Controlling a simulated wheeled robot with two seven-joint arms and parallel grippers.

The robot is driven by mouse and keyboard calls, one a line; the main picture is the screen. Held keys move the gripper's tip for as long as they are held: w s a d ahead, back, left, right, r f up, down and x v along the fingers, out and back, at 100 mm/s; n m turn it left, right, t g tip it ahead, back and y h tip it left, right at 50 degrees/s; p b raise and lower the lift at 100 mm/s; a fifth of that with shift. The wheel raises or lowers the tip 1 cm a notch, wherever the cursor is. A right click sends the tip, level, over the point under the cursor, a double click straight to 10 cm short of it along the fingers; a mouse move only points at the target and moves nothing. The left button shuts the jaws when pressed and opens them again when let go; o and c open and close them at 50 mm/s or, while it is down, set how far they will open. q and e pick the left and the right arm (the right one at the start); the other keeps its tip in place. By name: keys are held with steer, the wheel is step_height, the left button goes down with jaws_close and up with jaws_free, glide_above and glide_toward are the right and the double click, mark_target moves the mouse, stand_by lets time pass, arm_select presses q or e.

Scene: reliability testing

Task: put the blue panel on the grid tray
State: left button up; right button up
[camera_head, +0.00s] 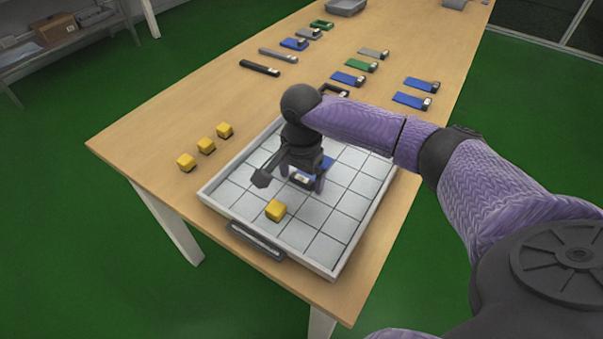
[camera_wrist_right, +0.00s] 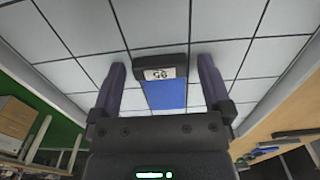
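A blue panel (camera_head: 327,163) with a dark end and a white label lies on the white grid tray (camera_head: 341,226), partly hidden by my right gripper in the head view. The panel also shows in the right wrist view (camera_wrist_right: 165,94), where the label appears to read 95. My right gripper (camera_head: 302,184) points down over the tray. Its two fingers (camera_wrist_right: 162,78) stand on either side of the panel, with a visible gap on each side, so it is open. The panel appears to rest on the tiles. My left gripper is not in view.
A yellow cube (camera_head: 276,210) sits on the tray near its front. Three more yellow cubes (camera_head: 206,146) stand on the wooden table (camera_head: 160,125) left of the tray. Blue, green, grey and black panels lie farther back, including a blue one (camera_head: 410,101) at right. Grey bins stand at the far end.

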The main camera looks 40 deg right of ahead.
steer(key=shift+r, duration=0.35)
arm_select(q)
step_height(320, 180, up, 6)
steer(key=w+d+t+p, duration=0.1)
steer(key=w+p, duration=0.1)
steer(key=p, duration=0.4)
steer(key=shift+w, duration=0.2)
arm_select(e)
step_height(320, 180, up, 12)
steer(key=shift+f, duration=0.2)
